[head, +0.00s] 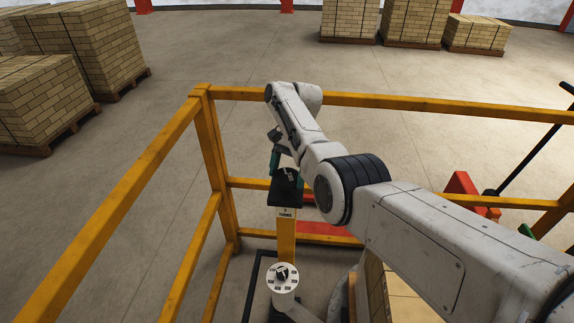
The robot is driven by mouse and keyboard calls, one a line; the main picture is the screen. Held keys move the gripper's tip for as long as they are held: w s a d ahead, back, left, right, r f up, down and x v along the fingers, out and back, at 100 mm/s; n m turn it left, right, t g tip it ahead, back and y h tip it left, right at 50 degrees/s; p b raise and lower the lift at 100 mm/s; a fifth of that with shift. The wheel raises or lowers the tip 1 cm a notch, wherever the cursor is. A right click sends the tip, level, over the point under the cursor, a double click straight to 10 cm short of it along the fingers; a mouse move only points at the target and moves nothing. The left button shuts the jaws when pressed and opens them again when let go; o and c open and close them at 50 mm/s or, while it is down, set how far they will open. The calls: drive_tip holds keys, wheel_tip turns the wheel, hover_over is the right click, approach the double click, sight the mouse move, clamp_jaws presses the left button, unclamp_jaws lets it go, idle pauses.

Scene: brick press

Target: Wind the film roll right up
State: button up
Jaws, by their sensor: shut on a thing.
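My gripper (287,172), with teal fingers, points down over the black top (287,192) of a yellow post (286,240). It is shut on a dark knob (289,175) on that top, which is mostly hidden by the fingers and my arm. A small pale label (285,213) on the front of the post carries dark lettering, too small to read surely. I cannot make out a film roll in this view.
Yellow railings (205,140) enclose this spot on the left and back. Pallets of bricks (85,45) stand beyond, with clear floor between. A red part (462,188) is at the right.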

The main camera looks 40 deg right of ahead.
drive_tip(key=m+t, duration=0.2)
drive_tip(key=m, duration=0.3)
drive_tip(key=shift+s+m, duration=0.15)
drive_tip(key=shift+m, duration=0.15)
drive_tip(key=shift+m+t, duration=0.8)
drive_tip(key=shift+m, duration=1.2)
drive_tip(key=shift+h, duration=0.3)
drive_tip(key=o, duration=0.9)
drive_tip(key=shift+c, duration=0.2)
drive_tip(key=v, duration=0.7)
drive_tip(key=shift+r, duration=0.25)
drive_tip(key=shift+v, duration=1.65)
drive_tip(key=shift+s+d, duration=0.1)
drive_tip(key=shift+s, duration=0.05)
